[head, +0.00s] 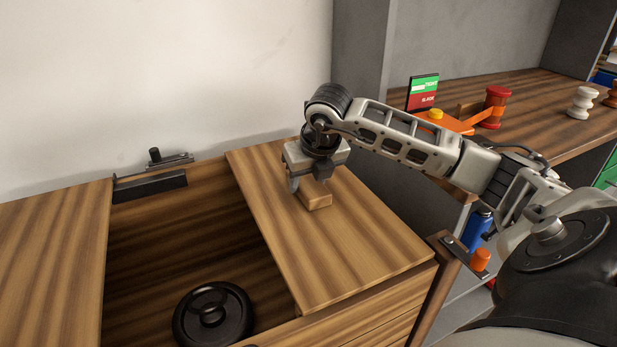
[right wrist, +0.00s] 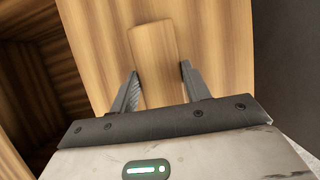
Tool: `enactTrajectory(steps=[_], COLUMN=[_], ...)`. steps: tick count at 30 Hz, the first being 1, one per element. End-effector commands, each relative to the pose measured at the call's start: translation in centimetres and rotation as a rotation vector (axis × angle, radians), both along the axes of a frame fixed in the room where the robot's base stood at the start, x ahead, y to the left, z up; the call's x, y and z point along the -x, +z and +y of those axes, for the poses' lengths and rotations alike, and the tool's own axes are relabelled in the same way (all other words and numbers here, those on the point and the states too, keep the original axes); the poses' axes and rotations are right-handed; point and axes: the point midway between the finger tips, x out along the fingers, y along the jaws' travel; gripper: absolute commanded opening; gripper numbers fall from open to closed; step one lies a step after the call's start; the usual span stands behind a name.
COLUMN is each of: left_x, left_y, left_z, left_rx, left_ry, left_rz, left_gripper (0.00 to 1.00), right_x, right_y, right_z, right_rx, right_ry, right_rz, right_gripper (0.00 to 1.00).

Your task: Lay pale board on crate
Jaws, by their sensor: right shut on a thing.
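The pale board (head: 345,245) is a flat wooden panel with a small block handle (head: 316,200) on top. It lies along the right part of the wooden crate (head: 375,325); I cannot tell whether it rests fully on the rim. My right gripper (head: 309,186) reaches down from above and is shut on the block handle. In the right wrist view the handle (right wrist: 157,65) stands between the two fingers (right wrist: 160,92), with the board (right wrist: 215,50) beneath. The crate's middle is open, showing its dark striped inside. My left gripper is out of view.
A black round weight (head: 212,318) with a ring grip sits inside the crate. Another wooden panel (head: 50,245) covers the left. A black latch (head: 150,187) is at the back edge. On the right, a bench (head: 545,100) holds an orange device (head: 445,122) and spools.

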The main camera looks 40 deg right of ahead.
Motion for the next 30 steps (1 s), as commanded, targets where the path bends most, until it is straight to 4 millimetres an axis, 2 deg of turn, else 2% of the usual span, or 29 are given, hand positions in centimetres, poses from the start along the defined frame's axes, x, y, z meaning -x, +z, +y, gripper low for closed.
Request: enactTrajectory(steps=[9,10,12,19,23,26,30], left_x=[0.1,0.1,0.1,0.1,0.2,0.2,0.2], left_y=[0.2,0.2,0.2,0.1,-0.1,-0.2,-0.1], left_z=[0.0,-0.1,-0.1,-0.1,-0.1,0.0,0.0], left_rx=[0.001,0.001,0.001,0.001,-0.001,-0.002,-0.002], left_ry=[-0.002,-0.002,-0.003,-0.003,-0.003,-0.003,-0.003], left_rz=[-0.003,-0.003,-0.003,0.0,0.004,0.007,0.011], left_gripper=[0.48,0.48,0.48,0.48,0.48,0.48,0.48], right_x=[-0.1,-0.1,-0.1,0.1,0.2,0.5,1.5], right_y=[0.1,0.1,0.1,-0.2,0.2,1.4,4.1], right_z=[0.0,0.0,0.0,0.0,0.0,0.2,0.5], right_rx=[0.001,0.001,0.0,0.0,-0.001,0.001,0.002], right_ry=[-0.001,-0.001,-0.001,0.001,0.0,0.001,0.001], right_rz=[-0.006,-0.006,-0.005,0.004,0.002,-0.001,-0.006], right_gripper=[0.0,0.52,0.72,0.72,0.72,0.72,0.72])
